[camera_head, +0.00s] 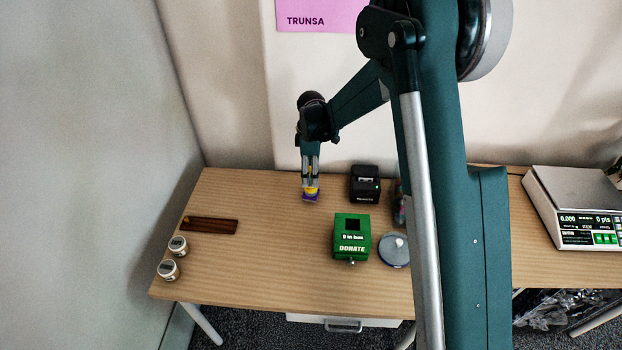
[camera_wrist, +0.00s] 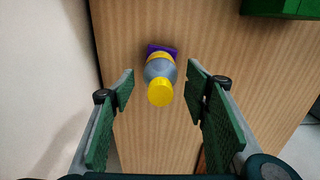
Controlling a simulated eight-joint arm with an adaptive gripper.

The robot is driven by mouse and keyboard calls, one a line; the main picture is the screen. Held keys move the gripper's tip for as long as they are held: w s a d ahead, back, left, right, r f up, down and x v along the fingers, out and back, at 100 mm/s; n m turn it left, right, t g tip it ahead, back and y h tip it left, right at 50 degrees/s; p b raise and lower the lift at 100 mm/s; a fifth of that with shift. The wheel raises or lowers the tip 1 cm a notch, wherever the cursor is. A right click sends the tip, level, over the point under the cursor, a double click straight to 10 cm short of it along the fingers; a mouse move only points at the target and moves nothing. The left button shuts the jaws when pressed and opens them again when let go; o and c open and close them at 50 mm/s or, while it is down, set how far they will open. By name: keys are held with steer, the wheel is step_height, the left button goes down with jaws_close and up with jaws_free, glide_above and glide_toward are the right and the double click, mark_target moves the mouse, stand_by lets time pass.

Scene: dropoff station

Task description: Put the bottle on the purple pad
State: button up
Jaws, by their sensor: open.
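The bottle (camera_wrist: 158,70) has a grey body, a yellow cap and a yellow band near its base. It stands upright at the purple pad (camera_wrist: 151,47) and looks to rest on it, though its body hides much of the pad. In the head view the pad (camera_head: 311,198) and the yellow of the bottle (camera_head: 311,190) show under my gripper (camera_head: 311,174). In the wrist view my gripper (camera_wrist: 161,88) is open, with one green-padded finger on each side of the bottle and clear gaps between.
A green donation box (camera_head: 352,237), a black printer (camera_head: 365,184) and a round grey-lidded item (camera_head: 394,250) stand to the right. A brown wooden tray (camera_head: 210,225) and two small jars (camera_head: 168,269) are at the left. A scale (camera_head: 575,207) is far right. The table's front middle is clear.

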step_height(320, 180, up, 8)
steer(key=shift+r+p, duration=0.2)
steer(key=shift+p, duration=0.2)
stand_by(0.6)
steer(key=shift+r, duration=0.1)
steer(key=shift+s+d+r, duration=0.1)
steer(key=shift+d+r, duration=0.05)
steer(key=shift+d, duration=0.05)
steer(key=s+d+r+m+t, duration=0.3)
steer(key=s+d+r+m, duration=0.5)
steer(key=s+d+r, duration=1)
steer(key=s+d+m+t, duration=0.1)
steer(key=s+d+m, duration=0.2)
steer(key=s, duration=0.4)
steer(key=s+d+m+t, duration=0.1)
steer(key=s+d+m, duration=0.2)
steer(key=s, duration=0.4)
steer(key=s+d+r+m+t, duration=0.1)
steer(key=s+d+m, duration=0.3)
steer(key=s, duration=0.4)
steer(key=shift+t, duration=0.6)
